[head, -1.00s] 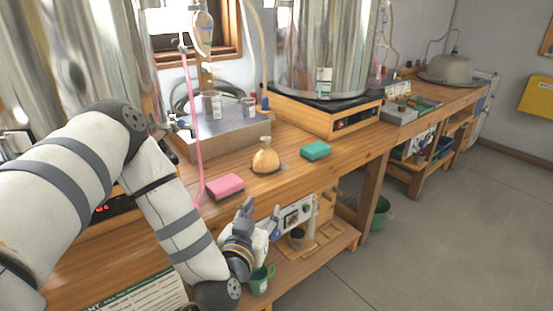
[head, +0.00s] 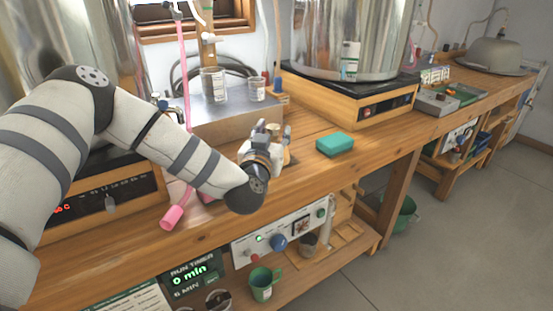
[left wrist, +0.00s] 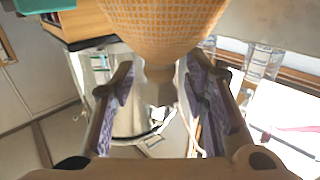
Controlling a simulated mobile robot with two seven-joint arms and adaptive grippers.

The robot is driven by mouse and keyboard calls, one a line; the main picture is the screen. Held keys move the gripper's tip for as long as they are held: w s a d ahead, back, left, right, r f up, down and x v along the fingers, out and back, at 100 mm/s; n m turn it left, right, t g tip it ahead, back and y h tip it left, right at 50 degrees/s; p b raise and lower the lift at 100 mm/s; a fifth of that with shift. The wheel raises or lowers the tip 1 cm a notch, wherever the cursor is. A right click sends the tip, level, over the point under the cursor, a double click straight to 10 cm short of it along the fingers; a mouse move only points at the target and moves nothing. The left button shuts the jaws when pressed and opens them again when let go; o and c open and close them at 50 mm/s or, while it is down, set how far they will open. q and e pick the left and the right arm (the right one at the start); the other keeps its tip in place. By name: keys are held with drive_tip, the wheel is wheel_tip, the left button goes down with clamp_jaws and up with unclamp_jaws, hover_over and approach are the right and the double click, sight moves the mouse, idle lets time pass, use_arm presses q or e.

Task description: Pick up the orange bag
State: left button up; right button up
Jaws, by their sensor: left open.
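The orange bag (left wrist: 160,18) has a woven surface and a narrow gathered neck. It fills the top middle of the left wrist view, with its neck between the two fingers of my left gripper (left wrist: 160,78). The fingers stand apart on either side of the neck, with gaps visible, so the gripper is open. In the head view my left gripper (head: 274,130) is above the wooden bench, and it and my wrist hide the bag. My right gripper is in neither view.
A green sponge (head: 335,144) lies on the bench just right of my left gripper. A metal box (head: 232,118) with glass beakers (head: 212,82) stands behind. A pink tube (head: 186,80) hangs near my forearm. A wooden-framed hot plate (head: 350,108) stands at the back right.

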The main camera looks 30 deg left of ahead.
use_arm(q)
drive_tip(key=shift+w+a+r, duration=0.1)
drive_tip(key=shift+w, duration=0.05)
clamp_jaws()
